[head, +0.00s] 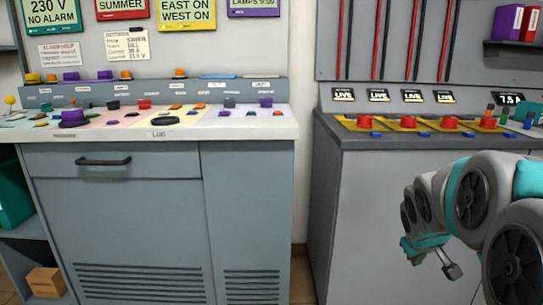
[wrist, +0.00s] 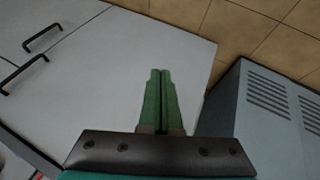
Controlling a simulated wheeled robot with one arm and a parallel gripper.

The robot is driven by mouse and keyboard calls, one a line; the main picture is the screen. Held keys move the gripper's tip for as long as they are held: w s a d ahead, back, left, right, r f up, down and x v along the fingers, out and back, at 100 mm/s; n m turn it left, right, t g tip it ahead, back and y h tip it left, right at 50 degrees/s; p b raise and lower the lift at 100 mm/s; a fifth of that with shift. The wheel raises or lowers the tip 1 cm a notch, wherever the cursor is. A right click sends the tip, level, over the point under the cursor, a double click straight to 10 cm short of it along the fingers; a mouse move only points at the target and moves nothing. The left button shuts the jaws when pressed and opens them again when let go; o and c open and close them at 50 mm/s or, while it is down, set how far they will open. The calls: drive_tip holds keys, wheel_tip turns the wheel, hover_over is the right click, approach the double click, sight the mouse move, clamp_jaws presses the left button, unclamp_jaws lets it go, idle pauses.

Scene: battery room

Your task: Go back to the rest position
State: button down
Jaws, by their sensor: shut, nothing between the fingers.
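My gripper (wrist: 160,75) shows in the wrist view with its two green fingers pressed together and nothing between them. It points away from the dark mounting plate, over the floor and grey cabinet surfaces. In the head view my arm is folded at the lower right, in front of the right-hand cabinet (head: 350,210). The fingertips are hard to make out there.
A grey desk (head: 110,215) with a drawer handle (head: 103,161) and a panel of coloured knobs stands at left. The right cabinet carries red buttons (head: 407,122) on yellow plates. A cardboard box (head: 46,282) sits on a low shelf at left. A narrow gap separates the cabinets.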

drive_tip(key=s+a+f+g+y, duration=0.1)
drive_tip(key=s+a+f+g, duration=0.1)
drive_tip(key=s+a, duration=0.4)
drive_tip(key=s+a+f+m+g+y, duration=0.1)
drive_tip(key=s+a, duration=0.6)
drive_tip(key=s, duration=0.8)
drive_tip(key=s+a+f+g+y, duration=0.1)
drive_tip(key=s+a+f+g, duration=0.2)
drive_tip(key=s+a, duration=0.3)
drive_tip(key=s+g, duration=0.1)
drive_tip(key=s, duration=0.3)
drive_tip(key=shift+s+a+m+y, duration=0.15)
drive_tip(key=shift+a+m+y, duration=0.15)
drive_tip(key=shift+a+y, duration=0.1)
drive_tip(key=shift+f, duration=0.1)
